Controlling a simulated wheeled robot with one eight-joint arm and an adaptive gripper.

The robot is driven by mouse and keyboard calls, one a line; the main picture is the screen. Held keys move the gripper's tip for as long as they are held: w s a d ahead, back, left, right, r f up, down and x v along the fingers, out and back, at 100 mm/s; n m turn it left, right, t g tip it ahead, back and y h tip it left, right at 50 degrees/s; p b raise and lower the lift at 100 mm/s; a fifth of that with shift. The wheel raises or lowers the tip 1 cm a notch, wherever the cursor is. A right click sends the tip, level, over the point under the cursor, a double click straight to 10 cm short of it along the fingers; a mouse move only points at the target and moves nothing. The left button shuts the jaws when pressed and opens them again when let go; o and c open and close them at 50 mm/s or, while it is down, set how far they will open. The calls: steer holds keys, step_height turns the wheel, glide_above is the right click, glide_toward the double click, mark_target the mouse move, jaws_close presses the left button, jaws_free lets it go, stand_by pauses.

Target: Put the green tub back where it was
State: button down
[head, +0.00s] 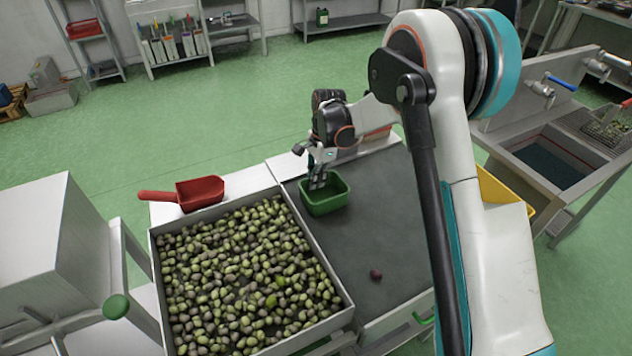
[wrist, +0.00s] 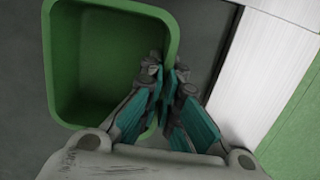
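The green tub (head: 328,205) is an empty, open-topped box on the dark grey worktop (head: 385,235), just right of the olive tray. It looks upright; whether its base touches the top I cannot tell. My gripper (head: 318,183) points down at the tub's back left rim. In the wrist view the tub (wrist: 65,70) fills the upper left. My gripper (wrist: 168,88) there has its two teal-padded fingers close together, one on each side of the tub's wall, pinching the rim. The fingertips partly hide that rim.
A tray of olives (head: 335,290) stands left of the tub, with a red scoop (head: 200,192) behind it. One dark olive (head: 376,274) lies on the worktop. A yellow container (head: 500,190) is partly behind my arm. A sink (head: 545,155) stands at right. The worktop's middle is clear.

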steer(key=shift+f, duration=0.15)
steer(key=c, duration=1.8)
jaws_free()
steer(key=shift+r, duration=0.2)
